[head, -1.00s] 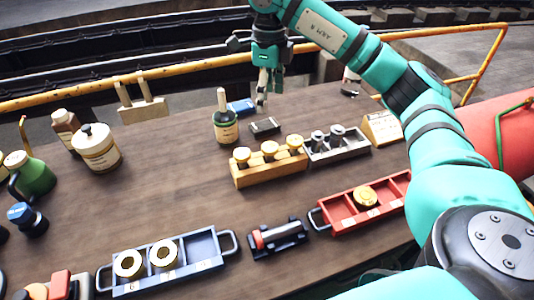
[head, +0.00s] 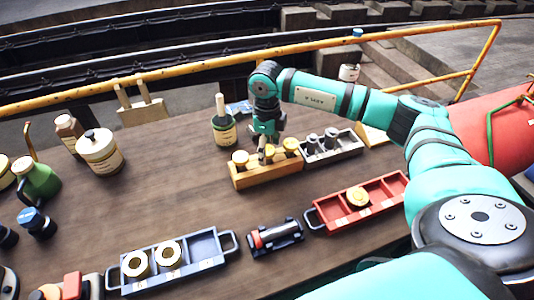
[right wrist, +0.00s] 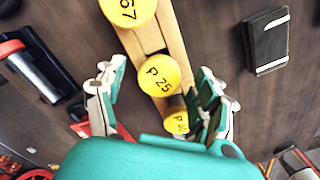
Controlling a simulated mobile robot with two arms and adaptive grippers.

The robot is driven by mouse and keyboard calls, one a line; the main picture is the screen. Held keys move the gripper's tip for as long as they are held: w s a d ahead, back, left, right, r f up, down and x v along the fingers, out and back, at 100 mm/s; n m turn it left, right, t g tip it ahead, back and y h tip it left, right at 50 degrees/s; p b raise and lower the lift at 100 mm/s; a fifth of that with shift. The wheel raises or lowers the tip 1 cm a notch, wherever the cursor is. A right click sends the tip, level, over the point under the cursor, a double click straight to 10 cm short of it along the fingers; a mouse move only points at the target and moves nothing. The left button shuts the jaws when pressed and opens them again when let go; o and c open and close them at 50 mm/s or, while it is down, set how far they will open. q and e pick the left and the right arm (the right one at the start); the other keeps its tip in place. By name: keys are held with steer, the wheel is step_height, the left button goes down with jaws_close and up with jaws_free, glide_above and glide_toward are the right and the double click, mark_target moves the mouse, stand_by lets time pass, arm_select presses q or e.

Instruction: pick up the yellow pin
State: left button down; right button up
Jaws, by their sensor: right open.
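Three yellow-topped pins stand in a row in a wooden rack (head: 262,178). In the right wrist view their round tops read "67" (right wrist: 128,8), "P 25" (right wrist: 159,75) and "P 4" with a last digit I cannot read (right wrist: 177,120). My right gripper (head: 264,150) is over the rack, and it also shows in the right wrist view (right wrist: 158,95). Its fingers are open, one on each side of the rack, with the "P 25" top between or just beyond the tips. I cannot tell whether they touch anything. My left gripper is not in view.
A grey tray (head: 335,153) with dark pieces adjoins the rack's right end. A red tray (head: 345,212), a black cradle (head: 275,238) and a blue-grey tray (head: 205,262) lie in front. The left-middle table is clear.

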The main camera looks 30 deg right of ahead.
steer(key=shift+f, duration=1.2)
jaws_close()
steer(key=shift+r, duration=0.15)
